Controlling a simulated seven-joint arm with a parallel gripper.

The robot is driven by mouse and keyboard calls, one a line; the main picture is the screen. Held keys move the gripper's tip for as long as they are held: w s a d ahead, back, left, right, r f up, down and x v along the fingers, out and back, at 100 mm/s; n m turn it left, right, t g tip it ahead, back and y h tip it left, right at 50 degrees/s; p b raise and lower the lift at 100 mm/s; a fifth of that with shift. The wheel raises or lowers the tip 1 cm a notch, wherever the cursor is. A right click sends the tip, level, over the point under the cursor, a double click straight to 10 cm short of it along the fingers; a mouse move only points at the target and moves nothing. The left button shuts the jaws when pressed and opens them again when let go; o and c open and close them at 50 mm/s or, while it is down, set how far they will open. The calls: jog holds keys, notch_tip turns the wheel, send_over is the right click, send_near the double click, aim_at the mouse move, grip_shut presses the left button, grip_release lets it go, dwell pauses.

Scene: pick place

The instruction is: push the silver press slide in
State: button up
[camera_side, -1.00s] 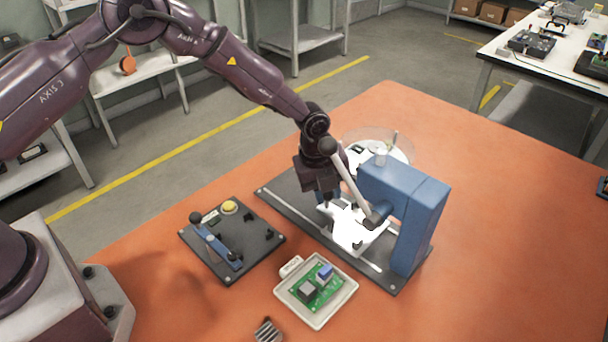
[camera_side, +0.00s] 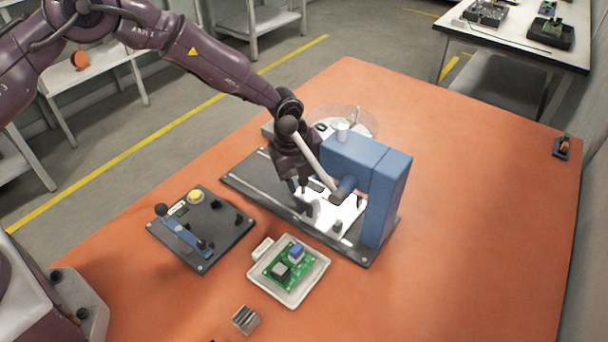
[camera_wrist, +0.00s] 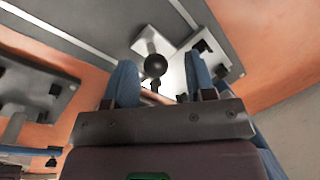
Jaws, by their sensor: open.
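The silver press slide (camera_side: 345,216) is a bright plate low on the dark press base, under the blue press frame (camera_side: 378,190). The press lever crosses in front of my wrist. My gripper (camera_side: 304,194) is low beside the slide, pointing down, its fingertips partly hidden. The wrist view shows my gripper (camera_wrist: 160,85) open, its two blue fingers apart. Beyond them is the silver slide (camera_wrist: 150,42) with a round black knob, apparently between the fingers' lines. I cannot tell whether a finger touches the slide or knob.
A white tray with a green circuit board (camera_side: 284,270) and a dark lever panel (camera_side: 200,232) lie nearby. A small grey finned block (camera_side: 245,320) is at the front. A clear round dish (camera_side: 345,124) stands behind the press.

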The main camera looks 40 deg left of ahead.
notch_tip(320, 180, up, 8)
jog(key=s, duration=0.1)
jog(key=shift+a+f, duration=0.25)
jog(key=shift+a, duration=0.15)
jog(key=shift+s, duration=0.1)
jog(key=s+a+r+n+t, duration=0.1)
jog(key=s+a+r+n, duration=0.25)
jog(key=r, duration=0.35)
jog(key=s+a+r+n+t+y, duration=0.1)
jog(key=s+a+r+n, duration=0.25)
jog(key=r+n, duration=0.2)
jog(key=s+a+r+n+t, duration=0.1)
jog(key=s+a+r+n, duration=0.25)
jog(key=r, duration=0.35)
jog(key=s+a+r+n, duration=0.2)
jog(key=s+n, duration=0.4)
jog(key=s, duration=0.3)
jog(key=s+a+r+n, duration=0.1)
jog(key=s+a+n, duration=0.1)
jog(key=s+n, duration=0.4)
jog(key=shift+s+a+r+t, duration=0.25)
jog(key=shift+s+r+t, duration=0.15)
jog(key=shift+s, duration=1.85)
